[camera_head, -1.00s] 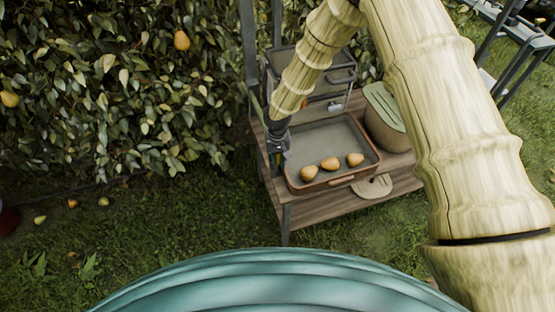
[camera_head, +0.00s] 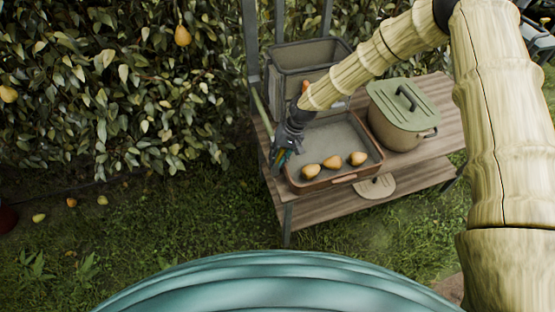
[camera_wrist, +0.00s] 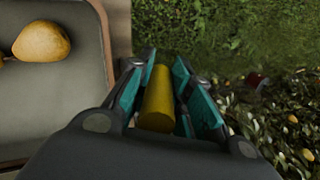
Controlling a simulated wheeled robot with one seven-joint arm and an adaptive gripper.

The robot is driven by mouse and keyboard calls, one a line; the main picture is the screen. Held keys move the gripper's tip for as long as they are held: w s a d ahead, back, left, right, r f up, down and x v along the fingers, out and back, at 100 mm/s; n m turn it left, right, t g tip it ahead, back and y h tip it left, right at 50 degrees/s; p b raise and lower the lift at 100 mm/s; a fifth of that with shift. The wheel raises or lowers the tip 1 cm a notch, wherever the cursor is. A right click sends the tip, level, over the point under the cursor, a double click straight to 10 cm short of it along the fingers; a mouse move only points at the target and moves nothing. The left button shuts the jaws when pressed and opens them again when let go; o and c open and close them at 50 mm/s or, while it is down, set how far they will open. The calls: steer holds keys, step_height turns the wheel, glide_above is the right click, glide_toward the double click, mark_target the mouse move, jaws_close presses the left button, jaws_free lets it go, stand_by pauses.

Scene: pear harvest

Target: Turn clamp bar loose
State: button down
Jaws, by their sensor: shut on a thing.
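The clamp bar's yellow round end (camera_wrist: 158,100) lies between my fingers in the wrist view. My gripper (camera_wrist: 160,92) is shut on it, with teal pads along both sides. In the head view my gripper (camera_head: 280,157) is at the left edge of the wooden bench, beside the tray. A thin green bar (camera_head: 262,108) runs along the bench's left edge down to my gripper; whether it is one piece with the yellow end I cannot tell.
A tray (camera_head: 325,184) with three pears (camera_head: 333,163) sits right of my gripper; one pear (camera_wrist: 41,41) shows in the wrist view. A grey crate (camera_head: 296,54) and a lidded pot (camera_head: 400,115) stand on the bench. Grass and a leafy hedge lie to the left.

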steer(key=shift+f+g+y+b, duration=0.15)
steer(key=shift+g+y+b, duration=0.2)
steer(key=shift+y+b, duration=1)
steer(key=shift+f+g+y+b, duration=0.1)
steer(key=shift+g+y+b, duration=0.45)
steer(key=shift+b, duration=1.4)
steer(key=y+b, duration=0.3)
steer(key=b, duration=0.3)
steer(key=shift+a+g+y, duration=0.1)
steer(key=shift+g+y, duration=0.2)
steer(key=y+b, duration=0.1)
steer(key=b, duration=0.2)
steer(key=g+y+b, duration=0.1)
steer(key=y+b, duration=0.1)
steer(key=b, duration=0.2)
steer(key=shift+s+a+r, duration=0.1)
steer(key=shift+a+r, duration=0.05)
steer(key=shift+r, duration=0.2)
steer(key=y+b, duration=0.1)
steer(key=b, duration=0.1)
steer(key=y+b, duration=0.1)
steer(key=shift+r+g+b, duration=0.3)
steer(key=shift+g+b, duration=0.1)
steer(key=shift+s+a+r+y, duration=0.1)
steer(key=shift+r+y, duration=0.05)
steer(key=shift+y, duration=0.35)
steer(key=c, duration=1.3)
jaws_free()
steer(key=shift+r, duration=0.15)
